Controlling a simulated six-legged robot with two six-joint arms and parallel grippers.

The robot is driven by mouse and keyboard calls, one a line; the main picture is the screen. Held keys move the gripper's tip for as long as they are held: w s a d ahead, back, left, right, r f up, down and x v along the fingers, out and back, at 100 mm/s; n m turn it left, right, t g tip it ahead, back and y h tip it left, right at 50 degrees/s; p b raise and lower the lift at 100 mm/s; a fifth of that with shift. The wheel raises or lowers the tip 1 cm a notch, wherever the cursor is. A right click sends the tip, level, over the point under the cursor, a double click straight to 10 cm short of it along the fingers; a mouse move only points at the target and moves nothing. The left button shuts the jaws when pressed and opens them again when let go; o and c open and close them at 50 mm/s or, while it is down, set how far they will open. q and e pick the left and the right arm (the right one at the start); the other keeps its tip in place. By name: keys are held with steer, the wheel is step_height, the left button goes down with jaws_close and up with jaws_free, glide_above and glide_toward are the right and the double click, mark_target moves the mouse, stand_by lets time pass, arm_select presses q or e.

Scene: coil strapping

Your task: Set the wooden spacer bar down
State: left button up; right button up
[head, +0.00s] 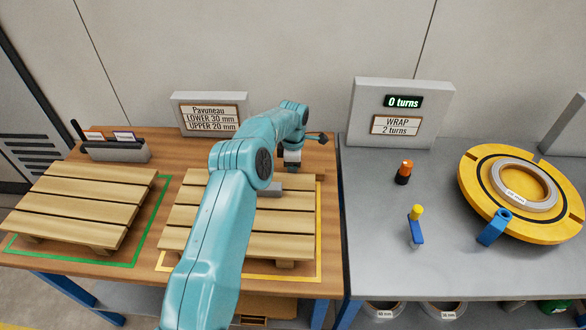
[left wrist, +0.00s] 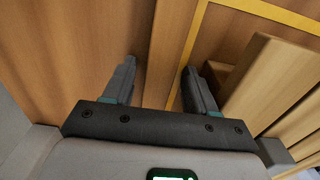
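In the left wrist view, the wooden spacer bar (left wrist: 170,45) appears as a long brown strip between the two fingers of my left gripper (left wrist: 159,75). The fingers stand apart, with a gap beside the left one. The bar looks low over or on the brown tabletop, along the yellow tape line; its contact with the table is unclear. In the head view my left gripper (head: 291,166) points down at the back right of the right-hand pallet (head: 290,222). My right gripper is out of view.
Another slatted pallet (head: 80,205) stands at left inside green tape. A grey bench (head: 375,240) at right carries a yellow turntable (head: 477,205) with a coil (head: 497,178), an orange-topped item (head: 403,173) and a yellow-and-blue tool (head: 416,225).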

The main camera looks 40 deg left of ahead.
arm_select(q)
step_height(320, 180, up, 12)
steer(key=shift+r, duration=0.2)
steer(key=shift+f, duration=0.1)
stand_by(0.8)
